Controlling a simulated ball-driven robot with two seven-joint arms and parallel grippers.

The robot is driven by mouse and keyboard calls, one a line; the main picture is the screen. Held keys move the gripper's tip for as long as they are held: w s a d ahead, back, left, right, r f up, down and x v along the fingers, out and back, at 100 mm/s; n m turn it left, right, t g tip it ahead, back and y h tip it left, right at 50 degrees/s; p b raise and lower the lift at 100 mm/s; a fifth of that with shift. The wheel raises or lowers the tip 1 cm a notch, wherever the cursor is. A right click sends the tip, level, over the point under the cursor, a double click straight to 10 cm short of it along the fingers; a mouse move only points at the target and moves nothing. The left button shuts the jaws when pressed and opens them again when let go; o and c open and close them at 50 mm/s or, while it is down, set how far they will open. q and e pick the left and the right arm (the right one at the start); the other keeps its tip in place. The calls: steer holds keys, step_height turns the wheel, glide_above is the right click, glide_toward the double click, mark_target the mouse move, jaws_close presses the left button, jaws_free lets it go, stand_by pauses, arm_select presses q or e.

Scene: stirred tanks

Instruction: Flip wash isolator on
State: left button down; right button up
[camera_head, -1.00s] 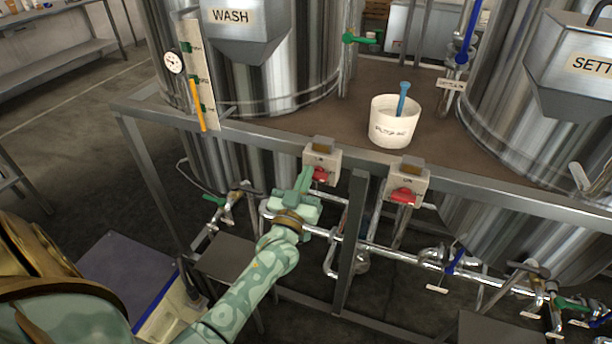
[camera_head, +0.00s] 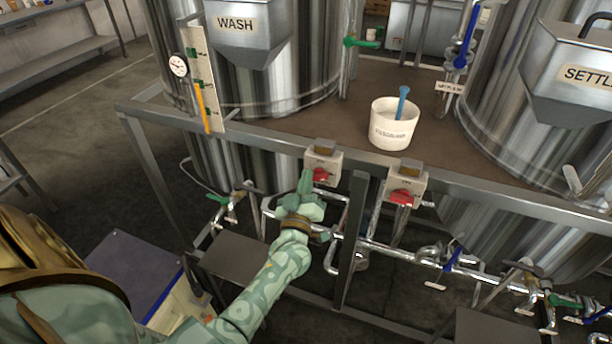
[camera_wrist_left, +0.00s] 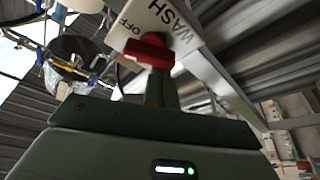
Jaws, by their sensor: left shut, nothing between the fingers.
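The wash isolator is a pale box (camera_head: 323,162) with a red handle (camera_head: 321,175), fixed to the front rail below the WASH tank (camera_head: 240,60). In the left wrist view its plate (camera_wrist_left: 165,22) reads WASH and OFF, and the red handle (camera_wrist_left: 150,50) lies across it. My left gripper (camera_head: 305,182) is shut and empty, with its fingertips at the left side of the red handle. In the wrist view the fingers (camera_wrist_left: 162,88) reach up to the handle and seem to touch it. My right gripper is not in view.
A second isolator box (camera_head: 406,182) with a red handle is on the same rail to the right. A white bucket (camera_head: 393,130) holding a blue-handled tool stands on the deck behind. Pipes (camera_head: 400,252) and valves run below the rail, near my left arm.

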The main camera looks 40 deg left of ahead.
arm_select(q)
steer(key=n+g+p, duration=0.1)
steer(key=n, duration=0.3)
steer(key=f+n+g+y+p, duration=0.1)
steer(key=n+p, duration=0.1)
steer(key=n, duration=0.1)
steer(key=n+g+p, duration=0.1)
steer(key=n, duration=0.3)
steer(key=shift+d+f+n+g+p, duration=0.25)
steer(key=shift+f+n+g+p, duration=0.05)
steer(key=shift+f+g+p, duration=0.1)
